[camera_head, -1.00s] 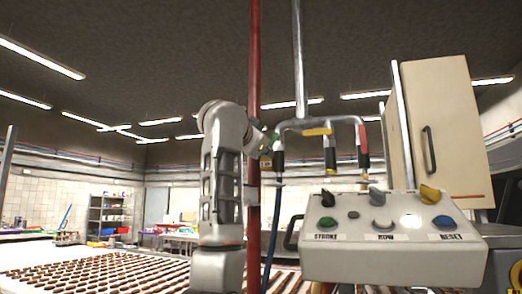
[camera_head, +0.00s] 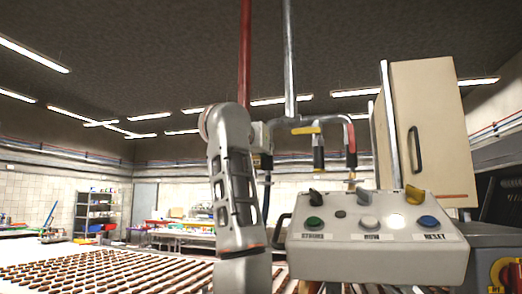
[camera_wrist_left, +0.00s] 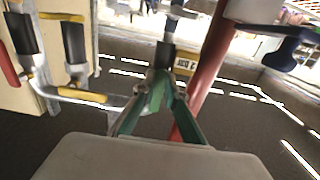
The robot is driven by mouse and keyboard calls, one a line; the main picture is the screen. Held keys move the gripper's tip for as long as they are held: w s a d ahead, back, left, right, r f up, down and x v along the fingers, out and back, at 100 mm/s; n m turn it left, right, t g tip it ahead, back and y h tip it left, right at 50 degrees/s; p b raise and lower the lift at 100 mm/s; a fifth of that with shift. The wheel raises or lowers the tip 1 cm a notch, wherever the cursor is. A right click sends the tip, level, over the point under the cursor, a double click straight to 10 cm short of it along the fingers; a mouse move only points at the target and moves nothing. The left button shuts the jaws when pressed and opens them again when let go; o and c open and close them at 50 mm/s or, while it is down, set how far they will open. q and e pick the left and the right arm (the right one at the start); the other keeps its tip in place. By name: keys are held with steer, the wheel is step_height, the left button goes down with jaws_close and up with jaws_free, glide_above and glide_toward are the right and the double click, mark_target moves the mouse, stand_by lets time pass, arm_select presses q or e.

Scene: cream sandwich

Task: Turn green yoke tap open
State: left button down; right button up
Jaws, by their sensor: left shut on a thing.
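The green yoke tap (camera_wrist_left: 155,98) shows in the left wrist view as a green handle between my fingers, on a metal pipe branch by a black hose end. My left gripper (camera_wrist_left: 161,88) is shut on it; the fingers hide part of the handle. In the head view my left arm rises in front of the pipes, and its gripper (camera_head: 262,140) is at the left branch of the yoke (camera_head: 275,125). The arm and gripper hide the green handle there. My right gripper is not in view.
A yellow tap (camera_head: 305,130) and a red-marked branch (camera_head: 351,137) sit right of the gripper. A vertical red pipe (camera_head: 244,60) stands close by. A control box (camera_head: 375,250) with levers and buttons is below right, a beige cabinet (camera_head: 440,120) behind it. A conveyor of biscuits lies left.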

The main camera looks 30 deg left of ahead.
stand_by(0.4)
arm_select(q)
steer(key=c, duration=2)
jaws_free()
steer(key=shift+d, duration=0.1)
steer(key=shift+c, duration=0.2)
steer(key=v, duration=1.2)
